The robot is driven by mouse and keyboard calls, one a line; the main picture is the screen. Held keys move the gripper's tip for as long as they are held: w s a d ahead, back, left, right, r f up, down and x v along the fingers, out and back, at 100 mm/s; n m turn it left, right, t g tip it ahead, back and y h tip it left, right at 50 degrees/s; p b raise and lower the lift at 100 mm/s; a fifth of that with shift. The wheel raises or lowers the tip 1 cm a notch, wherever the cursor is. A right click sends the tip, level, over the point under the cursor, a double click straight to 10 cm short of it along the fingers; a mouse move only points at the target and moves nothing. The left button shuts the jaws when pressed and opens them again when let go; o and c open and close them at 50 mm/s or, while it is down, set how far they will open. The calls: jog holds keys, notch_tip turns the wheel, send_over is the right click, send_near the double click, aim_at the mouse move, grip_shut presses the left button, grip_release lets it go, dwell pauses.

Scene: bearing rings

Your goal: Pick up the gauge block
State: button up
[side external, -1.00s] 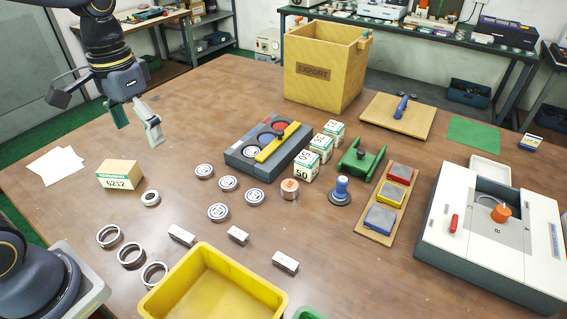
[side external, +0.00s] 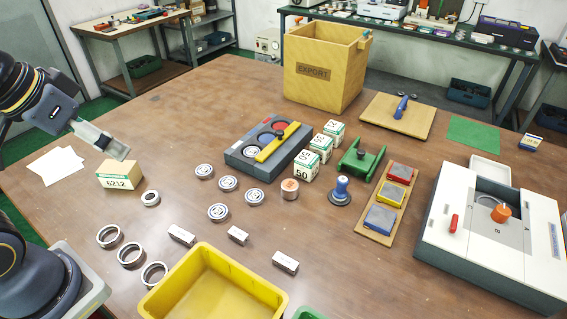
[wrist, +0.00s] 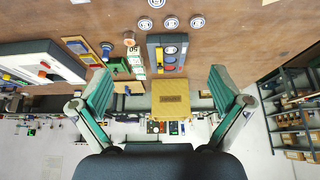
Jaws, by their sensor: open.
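Several small metal blocks lie on the table's near side in the side external view: a left one (side external: 181,235), a middle one (side external: 238,235) and a right one (side external: 286,262). They look like gauge blocks; I cannot tell their markings. My gripper (side external: 118,151) is at the left, above and behind the 6212 carton (side external: 120,175), tilted and well away from the blocks. In the wrist view my gripper (wrist: 160,75) has its two green-padded fingers wide apart with nothing between them. The metal blocks do not show in the wrist view.
A yellow bin (side external: 215,285) stands just in front of the blocks. Bearing rings (side external: 130,255) lie to their left, and several bearings (side external: 218,212) behind them. A grey tray (side external: 240,158), the EXPORT box (side external: 318,75) and a white machine (side external: 460,235) stand farther off.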

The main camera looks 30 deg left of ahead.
jog(key=n+g, duration=0.1)
jog(key=g, duration=0.5)
send_over(181, 233)
jog(key=f, duration=2.7)
jog(key=shift+d+f, duration=0.25)
jog(key=shift+d, duration=0.05)
jog(key=shift+a+f, duration=0.15)
jog(key=shift+f, duration=1.35)
jog(key=shift+a+f, duration=0.1)
jog(key=shift+f, duration=1.4)
jog(key=shift+c, duration=0.2)
